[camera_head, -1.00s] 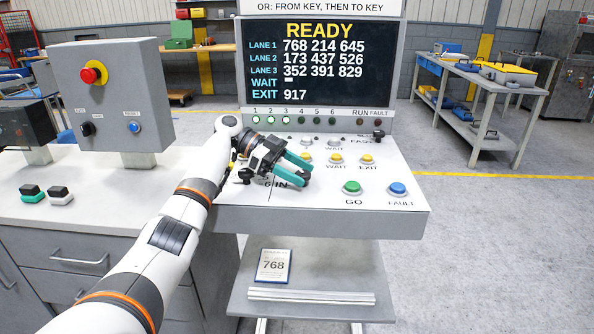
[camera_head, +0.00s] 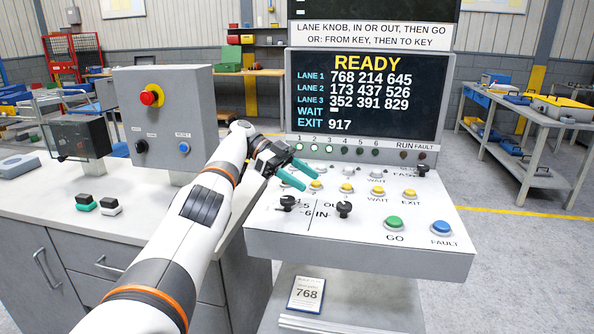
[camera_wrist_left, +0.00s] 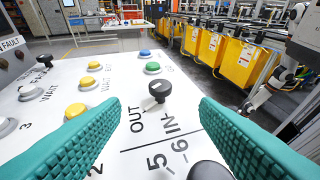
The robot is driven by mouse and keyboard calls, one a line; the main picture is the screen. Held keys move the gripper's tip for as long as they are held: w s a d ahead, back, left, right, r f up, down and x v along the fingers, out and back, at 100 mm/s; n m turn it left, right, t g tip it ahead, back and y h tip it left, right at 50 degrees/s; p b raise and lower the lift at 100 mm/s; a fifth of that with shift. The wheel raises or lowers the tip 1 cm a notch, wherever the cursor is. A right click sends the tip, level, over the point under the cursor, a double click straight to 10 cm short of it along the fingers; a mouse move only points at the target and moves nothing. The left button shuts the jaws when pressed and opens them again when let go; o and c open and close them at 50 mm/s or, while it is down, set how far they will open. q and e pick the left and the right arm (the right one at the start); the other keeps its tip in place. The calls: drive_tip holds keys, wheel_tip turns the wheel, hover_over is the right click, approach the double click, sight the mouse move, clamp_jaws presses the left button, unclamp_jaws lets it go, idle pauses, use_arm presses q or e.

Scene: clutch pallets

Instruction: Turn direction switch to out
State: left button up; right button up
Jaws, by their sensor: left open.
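The direction switch is a black knob (camera_head: 344,208) beside the OUT and IN lettering on the sloping white console panel (camera_head: 262,238). In the left wrist view this knob (camera_wrist_left: 159,89) stands upright between and beyond my open fingers, apart from both; I cannot tell for certain which word it points at. My left gripper (camera_head: 309,180) is open and empty, above the panel and up and left of the knob in the head view. The gripper (camera_wrist_left: 160,108) also shows in the left wrist view with two teal ribbed fingers.
A black lane knob (camera_head: 287,202) stands left of the switch. Yellow buttons, including EXIT (camera_head: 409,194), the green GO button (camera_head: 394,223) and the blue FAULT button (camera_head: 441,229) stand nearby. The screen (camera_head: 366,98) reads READY. A grey control box (camera_head: 165,118) stands left.

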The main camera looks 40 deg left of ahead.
use_arm(q)
drive_tip(key=shift+s+a+r, duration=0.2)
drive_tip(key=shift+s+a, duration=0.1)
drive_tip(key=shift+a, duration=0.3)
